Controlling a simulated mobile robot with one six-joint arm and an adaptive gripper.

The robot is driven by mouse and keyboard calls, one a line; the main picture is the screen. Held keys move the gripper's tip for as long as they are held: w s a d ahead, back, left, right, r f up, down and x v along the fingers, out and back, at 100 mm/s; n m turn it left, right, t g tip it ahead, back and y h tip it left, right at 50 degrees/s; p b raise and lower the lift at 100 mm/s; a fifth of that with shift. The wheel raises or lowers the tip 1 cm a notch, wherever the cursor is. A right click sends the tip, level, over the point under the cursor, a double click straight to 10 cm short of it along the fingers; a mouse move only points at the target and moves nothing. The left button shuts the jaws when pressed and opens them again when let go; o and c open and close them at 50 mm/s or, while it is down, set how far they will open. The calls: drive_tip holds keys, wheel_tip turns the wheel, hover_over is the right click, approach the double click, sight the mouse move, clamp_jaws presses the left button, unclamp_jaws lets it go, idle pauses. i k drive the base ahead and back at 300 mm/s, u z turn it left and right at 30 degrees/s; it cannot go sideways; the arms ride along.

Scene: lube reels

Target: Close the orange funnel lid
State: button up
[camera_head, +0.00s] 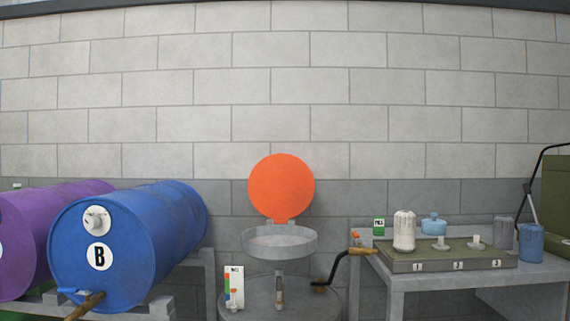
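The orange funnel lid (281,187) is a round disc standing upright, open, at the back of the grey funnel (279,242). It joins the funnel by a small hinge tab at its lower edge. The funnel is a shallow round pan above a grey drum (281,294), and its top is uncovered. My gripper is not in view.
A blue barrel (131,240) marked B and a purple barrel (30,235) lie on a rack at left. A black crank with a wooden handle (361,251) rises right of the funnel. A grey table (455,277) at right holds a numbered tray and containers.

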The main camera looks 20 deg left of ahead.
sight(280, 186)
drive_tip(key=u, duration=0.05)
drive_tip(key=i, duration=0.9)
drive_tip(key=z, duration=0.05)
